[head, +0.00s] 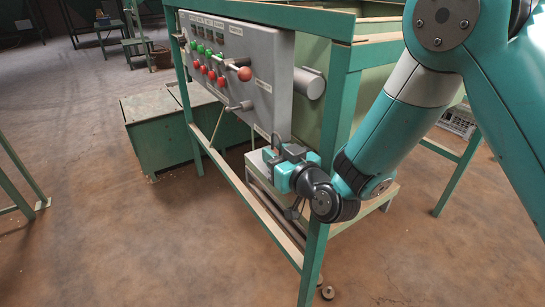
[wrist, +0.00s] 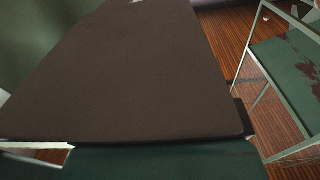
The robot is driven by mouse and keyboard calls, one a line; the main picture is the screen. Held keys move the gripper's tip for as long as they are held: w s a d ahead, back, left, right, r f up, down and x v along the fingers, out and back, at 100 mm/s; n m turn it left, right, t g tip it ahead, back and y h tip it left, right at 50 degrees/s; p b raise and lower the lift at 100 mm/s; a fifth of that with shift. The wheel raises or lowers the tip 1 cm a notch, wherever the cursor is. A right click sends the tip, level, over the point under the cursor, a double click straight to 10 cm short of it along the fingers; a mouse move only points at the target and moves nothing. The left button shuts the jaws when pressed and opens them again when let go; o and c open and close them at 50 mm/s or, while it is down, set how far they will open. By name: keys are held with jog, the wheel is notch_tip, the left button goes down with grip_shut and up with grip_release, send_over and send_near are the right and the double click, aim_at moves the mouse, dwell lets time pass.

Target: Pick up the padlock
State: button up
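I cannot make out a padlock for certain in either view. In the head view my gripper (head: 273,152) is at the end of my teal arm, just below the lower right corner of the grey control panel (head: 262,98). Small grey parts show at the gripper's tip, too small to tell whether they are fingers or something between them. In the wrist view no fingers show. A large dark brown flat surface (wrist: 140,70) fills most of that view, and I cannot tell what it belongs to.
The panel carries red and green buttons, a lever with a red ball knob (head: 243,74) and a lower handle (head: 240,106). A green box (head: 155,130) stands behind, left. Open floor (head: 120,240) lies at the front left.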

grip_shut()
jog(key=shift+s+a+r+p, duration=0.1)
jog(key=shift+s+r+p, duration=0.1)
jog(key=shift+r+p, duration=0.6)
notch_tip(320, 180, up, 6)
jog(key=p, duration=0.7)
jog(key=shift+s+r, duration=0.15)
jog(key=shift+r, duration=0.1)
jog(key=s+a+p, duration=0.1)
jog(key=s+a, duration=0.1)
jog(key=s, duration=0.7)
jog(key=s+a+f+p, duration=0.1)
jog(key=s+p, duration=0.1)
jog(key=s, duration=0.8)
jog(key=shift+a, duration=0.35)
